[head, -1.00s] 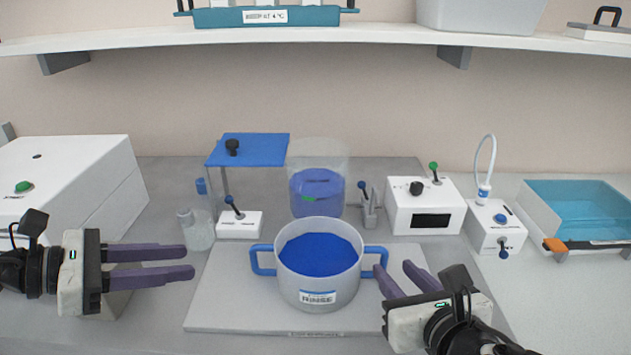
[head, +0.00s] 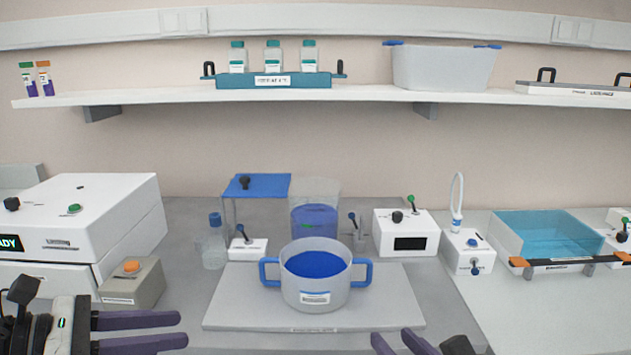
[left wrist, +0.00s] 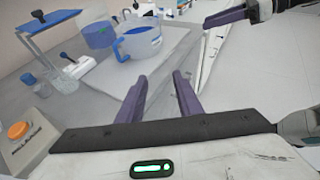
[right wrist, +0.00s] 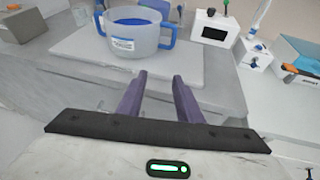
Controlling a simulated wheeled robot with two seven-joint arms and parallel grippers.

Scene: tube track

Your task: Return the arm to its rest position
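My left gripper (head: 140,332) is at the lower left of the head view, in front of the bench, with its two purple fingers apart and nothing between them. The left wrist view shows the same open fingers (left wrist: 158,98). My right gripper (head: 398,342) is at the bottom edge of the head view, right of centre, partly cut off. The right wrist view shows its fingers (right wrist: 160,95) apart and empty. A white pot with blue handles and blue liquid (head: 316,275) stands on a pale grey mat (head: 235,310), clear of both grippers.
Behind the pot are a clear container with blue liquid (head: 315,215), a blue-topped stand (head: 257,187) and a white box with a dark display (head: 405,235). A grey box with an orange button (head: 132,283) is near my left gripper. A teal basin (head: 550,240) stands at right.

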